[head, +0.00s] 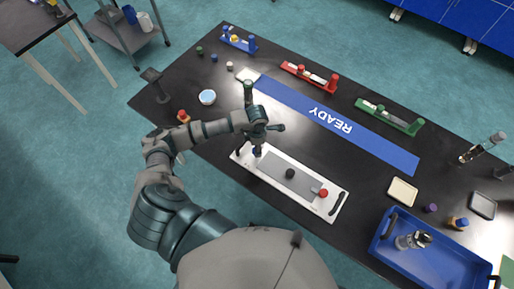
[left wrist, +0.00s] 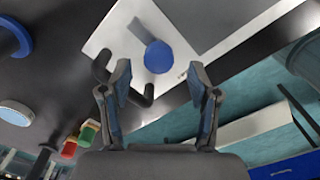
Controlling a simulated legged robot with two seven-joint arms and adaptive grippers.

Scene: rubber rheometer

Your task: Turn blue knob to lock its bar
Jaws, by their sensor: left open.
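The blue knob (left wrist: 158,57) is a round disc at the left end of a white board (left wrist: 110,35). A short grey bar (left wrist: 139,30) shows beside the knob in the left wrist view, partly hidden under it. My left gripper (left wrist: 160,78) is open, with its two fingertips apart on either side of the knob's near edge; I cannot tell whether they touch it. In the head view my left gripper (head: 257,148) points down over the left end of the board (head: 334,208) and mostly hides the blue knob. My right gripper is not in view.
A black handle (left wrist: 125,82) is close to the left fingertips. The board also carries a black knob (head: 290,173), a red knob (head: 323,193) and another handle (head: 337,203). A blue READY strip (head: 330,120) lies behind; a blue tray (head: 385,255) stands right.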

